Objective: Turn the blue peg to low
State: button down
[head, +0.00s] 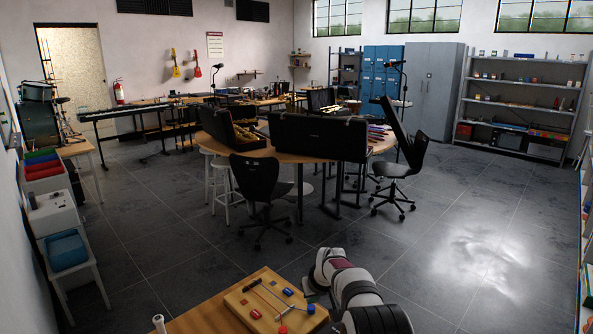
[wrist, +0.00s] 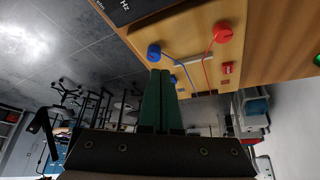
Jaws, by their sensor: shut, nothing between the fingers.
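The wooden board (head: 262,300) lies on a wooden table at the bottom of the head view. The round blue peg (head: 311,309) stands near its right edge, and it also shows in the wrist view (wrist: 154,52) with a blue string running from it. A round red peg (wrist: 223,34) with a red string stands to its right in the wrist view. My gripper's green fingers (wrist: 160,72) are together and empty. Their tips appear close to the blue peg; I cannot tell whether they touch it. In the head view my arm comes in from the right, with the fingertips unclear.
A small red block (wrist: 228,69) and a small blue block (wrist: 173,79), partly hidden by the fingers, sit on the board. A dark panel marked "Hz" (wrist: 125,10) is at the top of the wrist view. Larger tables and chairs stand well away across open floor.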

aim_at(311, 309)
jog(key=f, duration=0.2)
jog(key=d+f, duration=0.1)
jog(key=f, duration=0.1)
jog(key=w+d+f, duration=0.1)
jog(key=f, duration=0.1)
jog(key=shift+d, duration=0.1)
dwell(0.4)
jog(key=shift+w+a, duration=0.15)
jog(key=shift+a, duration=0.05)
dwell(0.6)
jog(key=shift+s+a, duration=0.2)
jog(key=shift+a, duration=0.75)
dwell(0.3)
